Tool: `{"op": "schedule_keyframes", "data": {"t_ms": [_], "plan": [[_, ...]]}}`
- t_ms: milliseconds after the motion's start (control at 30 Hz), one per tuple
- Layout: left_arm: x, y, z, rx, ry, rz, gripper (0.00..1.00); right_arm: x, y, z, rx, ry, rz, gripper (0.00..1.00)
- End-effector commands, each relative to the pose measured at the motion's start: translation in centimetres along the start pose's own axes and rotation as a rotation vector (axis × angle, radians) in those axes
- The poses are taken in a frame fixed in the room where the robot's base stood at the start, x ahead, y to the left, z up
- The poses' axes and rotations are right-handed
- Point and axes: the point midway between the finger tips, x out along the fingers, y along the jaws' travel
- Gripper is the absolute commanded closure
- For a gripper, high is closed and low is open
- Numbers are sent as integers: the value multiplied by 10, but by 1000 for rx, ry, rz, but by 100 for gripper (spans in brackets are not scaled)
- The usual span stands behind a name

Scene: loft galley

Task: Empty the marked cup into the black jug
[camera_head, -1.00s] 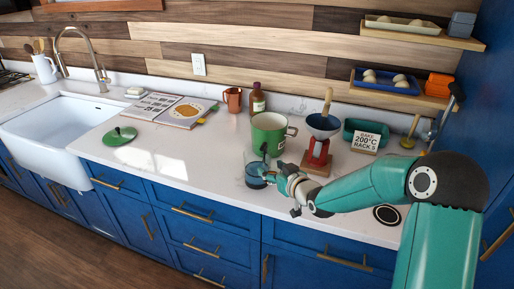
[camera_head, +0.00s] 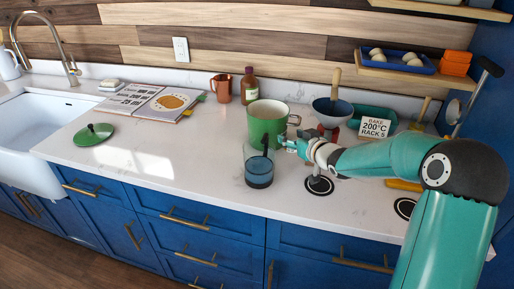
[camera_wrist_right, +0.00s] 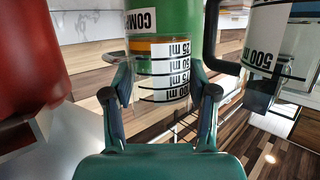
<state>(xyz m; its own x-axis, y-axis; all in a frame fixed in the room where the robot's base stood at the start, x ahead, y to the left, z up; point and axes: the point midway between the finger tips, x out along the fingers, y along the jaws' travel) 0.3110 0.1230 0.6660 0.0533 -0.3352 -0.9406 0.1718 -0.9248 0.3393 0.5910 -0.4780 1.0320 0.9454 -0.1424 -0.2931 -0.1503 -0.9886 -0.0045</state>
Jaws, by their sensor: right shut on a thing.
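My right gripper (camera_wrist_right: 160,98) is shut on a clear marked cup (camera_wrist_right: 170,75) with ml lines. An orange band shows inside the cup near the 25 ml line. In the head view the right gripper (camera_head: 287,144) is beside the black-handled jug, and the cup is hard to make out there. The jug (camera_head: 258,172) is clear with a blue-tinted lower part and stands on the counter. In the wrist view its 500 ml label (camera_wrist_right: 265,45) and black handle show beside the cup. Printed labels appear upside down there. My left gripper is out of view.
A green bin (camera_head: 262,125) stands behind the jug. A bowl (camera_head: 331,110) is behind my arm, on a red stand (camera_wrist_right: 30,60). A sign (camera_head: 375,128) stands to the right. A green lid (camera_head: 94,135) and open book (camera_head: 165,102) lie left; counter between is clear.

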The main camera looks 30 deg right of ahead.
Motion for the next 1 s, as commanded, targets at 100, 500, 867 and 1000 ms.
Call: {"op": "schedule_keyframes", "data": {"t_ms": [100, 500, 867, 1000], "plan": [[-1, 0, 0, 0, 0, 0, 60, -3, 5, 0, 2, 0, 9, 78], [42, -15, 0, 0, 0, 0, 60, -4, 0, 5, -105, 15, 36, 78], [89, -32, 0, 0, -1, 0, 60, -16, -14, -27, -271, 30, 88, 78], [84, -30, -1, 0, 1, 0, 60, -19, -16, -38, -311, 34, 101, 78]]}}
